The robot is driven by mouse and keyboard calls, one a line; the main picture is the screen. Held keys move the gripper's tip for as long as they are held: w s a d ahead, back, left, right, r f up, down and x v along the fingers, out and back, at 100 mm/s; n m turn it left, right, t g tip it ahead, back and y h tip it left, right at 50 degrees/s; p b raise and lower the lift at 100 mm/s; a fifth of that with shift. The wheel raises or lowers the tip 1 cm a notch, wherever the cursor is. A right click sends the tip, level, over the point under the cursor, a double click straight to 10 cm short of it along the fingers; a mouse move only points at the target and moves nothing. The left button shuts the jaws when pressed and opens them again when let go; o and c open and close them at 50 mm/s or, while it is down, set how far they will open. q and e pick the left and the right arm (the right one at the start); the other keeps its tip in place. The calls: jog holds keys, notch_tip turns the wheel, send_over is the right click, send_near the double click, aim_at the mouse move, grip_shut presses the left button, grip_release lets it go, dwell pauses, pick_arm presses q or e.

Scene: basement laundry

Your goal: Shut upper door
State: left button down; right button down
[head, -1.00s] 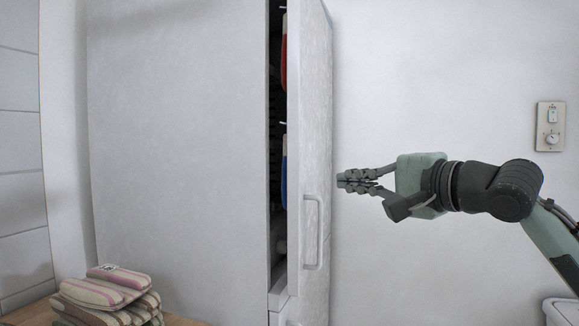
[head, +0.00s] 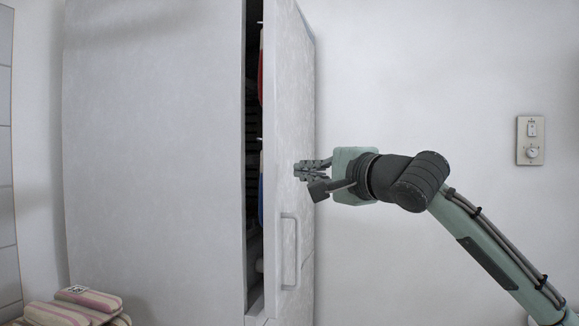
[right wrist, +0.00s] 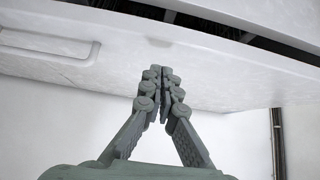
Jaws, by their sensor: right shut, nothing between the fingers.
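The upper door (head: 284,130) of the tall white cabinet (head: 150,150) stands ajar, with a narrow dark gap along its left side. Its handle (head: 289,250) is a vertical grey bar low on the door's outer face. My right gripper (head: 298,171) is shut and empty, its fingertips in front of the door's outer face above the handle. In the right wrist view the closed fingertips (right wrist: 161,72) are at or very near the door face (right wrist: 210,55); contact cannot be told for certain. The handle (right wrist: 45,45) lies to their left there. My left gripper is out of view.
Red and blue items (head: 261,180) show inside the gap. Folded striped cloths (head: 80,308) lie at the lower left. A switch plate (head: 531,141) is on the wall at right.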

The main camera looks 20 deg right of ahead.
aim_at(277, 168)
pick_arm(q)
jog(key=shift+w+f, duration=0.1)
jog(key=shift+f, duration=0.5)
pick_arm(e)
jog(key=shift+w+a, duration=0.35)
jog(key=shift+a, duration=0.35)
jog(key=shift+w+a, duration=0.35)
jog(key=shift+a, duration=0.35)
